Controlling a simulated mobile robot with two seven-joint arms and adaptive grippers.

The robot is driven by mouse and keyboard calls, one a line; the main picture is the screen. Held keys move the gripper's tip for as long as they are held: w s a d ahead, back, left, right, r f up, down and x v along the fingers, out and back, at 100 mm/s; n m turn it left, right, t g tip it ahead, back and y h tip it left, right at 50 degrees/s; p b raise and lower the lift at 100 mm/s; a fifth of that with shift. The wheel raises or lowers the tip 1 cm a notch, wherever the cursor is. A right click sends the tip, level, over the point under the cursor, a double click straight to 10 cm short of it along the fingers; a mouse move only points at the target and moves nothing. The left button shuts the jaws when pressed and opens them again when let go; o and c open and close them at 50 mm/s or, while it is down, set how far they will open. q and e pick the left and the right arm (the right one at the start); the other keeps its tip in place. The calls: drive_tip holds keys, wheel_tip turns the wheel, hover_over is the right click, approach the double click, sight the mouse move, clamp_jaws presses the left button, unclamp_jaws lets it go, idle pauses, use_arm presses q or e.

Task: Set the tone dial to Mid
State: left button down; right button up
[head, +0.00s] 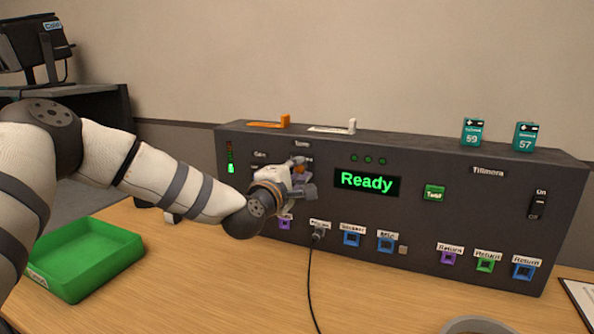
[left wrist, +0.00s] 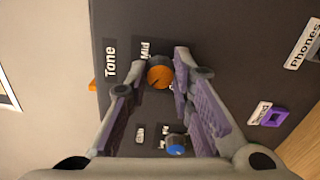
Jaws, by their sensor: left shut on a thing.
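The tone dial is an orange round knob (left wrist: 159,73) on the front of the dark console, between my fingertips in the left wrist view. A bit of its orange also shows in the head view (head: 299,168). The label "Tone" (left wrist: 111,58) and the label "Mid" (left wrist: 146,49) are beside it. My left gripper (head: 300,185) is at the console front, shut on the orange dial; its purple-padded fingers (left wrist: 158,82) are on either side of it. Where the dial points is too small to tell for sure. My right gripper is not in view.
A blue knob (left wrist: 176,145) sits near the fingers. The console (head: 425,175) has a green "Ready" display (head: 367,182), several coloured sockets and a plugged black cable (head: 310,275). A green tray (head: 85,258) stands at left. Two teal boxes (head: 472,132) (head: 524,137) stand on top.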

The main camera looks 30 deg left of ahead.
use_arm(q)
drive_tip(key=m, duration=0.5)
drive_tip(key=shift+m, duration=0.3)
drive_tip(key=m, duration=0.4)
drive_tip(key=shift+f+m, duration=0.1)
drive_tip(key=shift+m, duration=0.2)
drive_tip(key=m, duration=0.4)
drive_tip(key=shift+a, duration=0.1)
drive_tip(key=m, duration=0.5)
drive_tip(key=shift+a+m, duration=0.1)
drive_tip(key=shift+m, duration=0.2)
drive_tip(key=c, duration=1.4)
unclamp_jaws()
drive_tip(key=s, duration=1.2)
drive_tip(key=shift+d, duration=0.4)
